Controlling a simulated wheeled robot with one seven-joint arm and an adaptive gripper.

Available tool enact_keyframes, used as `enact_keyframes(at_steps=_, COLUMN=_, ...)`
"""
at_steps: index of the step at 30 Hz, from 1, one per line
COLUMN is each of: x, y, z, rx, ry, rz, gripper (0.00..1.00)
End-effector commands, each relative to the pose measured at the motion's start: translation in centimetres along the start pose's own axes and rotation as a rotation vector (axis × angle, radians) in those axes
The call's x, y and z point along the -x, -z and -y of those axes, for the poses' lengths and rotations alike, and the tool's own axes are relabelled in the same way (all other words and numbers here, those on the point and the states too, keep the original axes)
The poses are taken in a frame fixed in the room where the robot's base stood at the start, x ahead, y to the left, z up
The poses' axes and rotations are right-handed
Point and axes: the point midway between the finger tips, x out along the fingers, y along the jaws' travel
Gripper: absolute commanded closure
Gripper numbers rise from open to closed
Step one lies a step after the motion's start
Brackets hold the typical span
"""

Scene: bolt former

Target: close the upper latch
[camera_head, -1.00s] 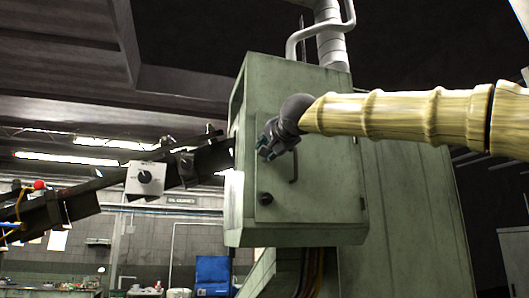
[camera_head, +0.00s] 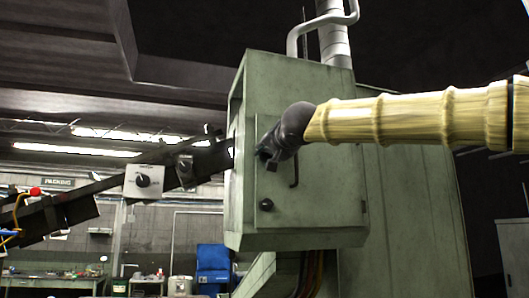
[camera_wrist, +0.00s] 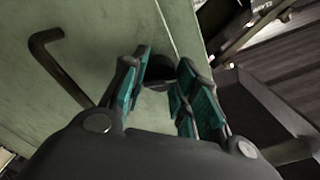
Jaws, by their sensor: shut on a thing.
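The green cabinet door (camera_head: 325,195) faces me in the head view, with a dark bent handle (camera_head: 294,172) on it and a black lower latch knob (camera_head: 266,204) near its left edge. My gripper (camera_head: 263,157) is at the upper left of the door. In the wrist view my gripper's teal-padded fingers (camera_wrist: 160,92) are shut around the dark upper latch (camera_wrist: 160,72), of which only part shows between the fingertips. The bent handle (camera_wrist: 62,62) is to the left of the fingers there. My gripper hides the upper latch in the head view.
A conveyor chute (camera_head: 110,190) with a grey control box (camera_head: 144,181) rises toward the cabinet from the left. A pipe (camera_head: 334,45) stands above the cabinet. A blue bin (camera_head: 213,268) and workbenches are far behind at lower left.

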Motion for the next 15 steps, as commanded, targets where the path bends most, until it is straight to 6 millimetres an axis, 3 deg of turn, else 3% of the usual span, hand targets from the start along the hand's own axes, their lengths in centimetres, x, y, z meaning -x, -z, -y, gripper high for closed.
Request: enact_keyframes(at_steps=15, x=0.01, y=0.24, z=0.14, rx=0.153, ry=-0.002, rz=0.000, gripper=1.00)
